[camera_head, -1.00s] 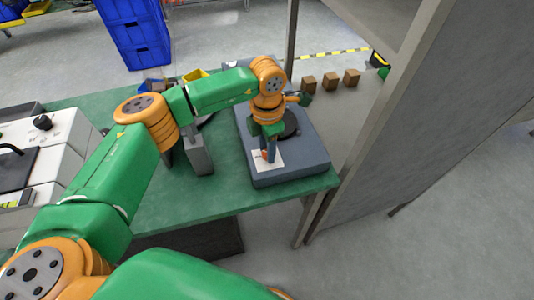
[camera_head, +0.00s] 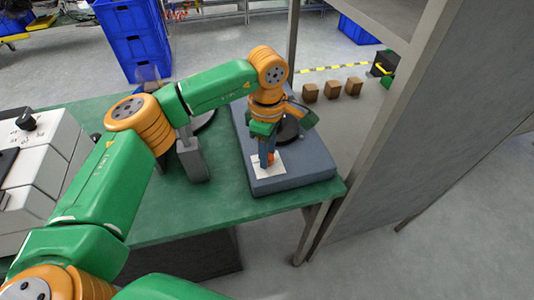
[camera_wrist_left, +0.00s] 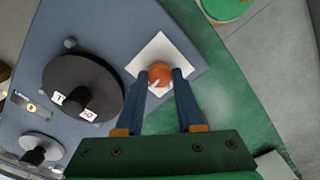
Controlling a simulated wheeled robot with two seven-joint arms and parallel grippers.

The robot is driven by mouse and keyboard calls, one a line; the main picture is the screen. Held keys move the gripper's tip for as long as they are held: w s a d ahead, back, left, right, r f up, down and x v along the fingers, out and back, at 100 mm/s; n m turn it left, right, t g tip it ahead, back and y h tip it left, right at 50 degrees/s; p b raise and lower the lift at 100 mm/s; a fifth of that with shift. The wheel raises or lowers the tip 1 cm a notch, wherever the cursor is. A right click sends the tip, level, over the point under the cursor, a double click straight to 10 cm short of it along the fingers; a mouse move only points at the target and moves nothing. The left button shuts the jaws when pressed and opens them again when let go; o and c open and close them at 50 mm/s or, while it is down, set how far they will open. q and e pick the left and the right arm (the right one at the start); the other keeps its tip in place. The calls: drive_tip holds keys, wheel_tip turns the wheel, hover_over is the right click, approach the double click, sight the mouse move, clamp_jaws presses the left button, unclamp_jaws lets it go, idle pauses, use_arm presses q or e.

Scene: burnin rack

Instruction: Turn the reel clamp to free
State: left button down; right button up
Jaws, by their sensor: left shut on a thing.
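The reel clamp looks like a round orange knob (camera_wrist_left: 160,74) with a pale pointer mark, standing on a white square plate (camera_wrist_left: 150,52) on the blue-grey reel unit (camera_head: 300,172). My left gripper (camera_wrist_left: 160,78) has its two blue fingers on either side of the knob, shut on it. In the head view the left gripper (camera_head: 267,160) points down at the plate near the unit's front corner, and the fingers hide most of the knob. I cannot tell which setting the pointer marks. My right gripper is not in view.
A black reel disc (camera_wrist_left: 82,88) with white labels is beside the knob. The unit sits on a green table (camera_head: 230,212). A grey rack post (camera_head: 365,160) rises close to the right. A grey block (camera_head: 193,160) stands left of the unit. Brown boxes (camera_head: 331,90) lie beyond.

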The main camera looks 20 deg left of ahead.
use_arm(q)
drive_tip(key=shift+m, duration=0.5)
idle(0.3)
drive_tip(key=c, duration=0.5)
unclamp_jaws()
drive_tip(key=shift+d, duration=0.1)
wheel_tip(320, 180, up, 7)
drive_tip(key=shift+r+b, duration=0.1)
drive_tip(key=shift+b, duration=0.5)
